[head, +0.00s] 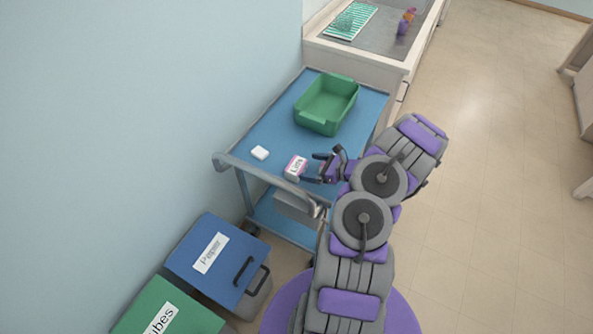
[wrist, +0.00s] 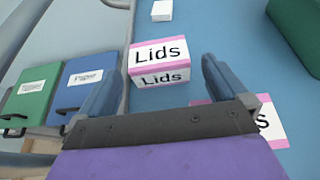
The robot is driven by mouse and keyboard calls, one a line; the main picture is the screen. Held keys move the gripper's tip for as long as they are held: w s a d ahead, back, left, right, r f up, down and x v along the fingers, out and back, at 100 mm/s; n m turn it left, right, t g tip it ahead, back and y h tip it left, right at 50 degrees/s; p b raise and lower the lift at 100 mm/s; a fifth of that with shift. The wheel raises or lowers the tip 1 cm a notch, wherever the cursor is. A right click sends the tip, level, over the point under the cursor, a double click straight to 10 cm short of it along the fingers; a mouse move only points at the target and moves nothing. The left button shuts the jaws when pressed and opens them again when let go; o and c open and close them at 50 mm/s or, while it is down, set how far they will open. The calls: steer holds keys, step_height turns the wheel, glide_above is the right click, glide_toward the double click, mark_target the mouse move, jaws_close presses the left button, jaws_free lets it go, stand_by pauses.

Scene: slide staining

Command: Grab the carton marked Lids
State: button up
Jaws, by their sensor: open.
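The carton marked Lids (head: 296,166) is a small white box with pink edges on the blue cart top. In the wrist view the Lids carton (wrist: 160,52) lies ahead of my gripper (wrist: 158,72), roughly between the lines of the two fingers. In the head view my gripper (head: 313,168) is just right of the carton, with its fingers pointing at it. It is open and empty. Whether the fingertips reach beside the carton is hard to tell.
A second pink-edged carton (wrist: 268,122), its label mostly hidden, lies right of my gripper. A white block (head: 260,152) and a green tray (head: 318,122) are on the cart (head: 268,130). Blue (head: 217,262) and green (head: 165,310) lidded bins stand in front.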

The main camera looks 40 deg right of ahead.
mark_target(299, 166)
steer(key=b+x, duration=0.1)
steer(key=x, duration=0.6)
steer(key=shift+a+f, duration=0.15)
steer(key=shift+a, duration=0.1)
steer(key=c, duration=0.7)
steer(key=shift+o, duration=0.2)
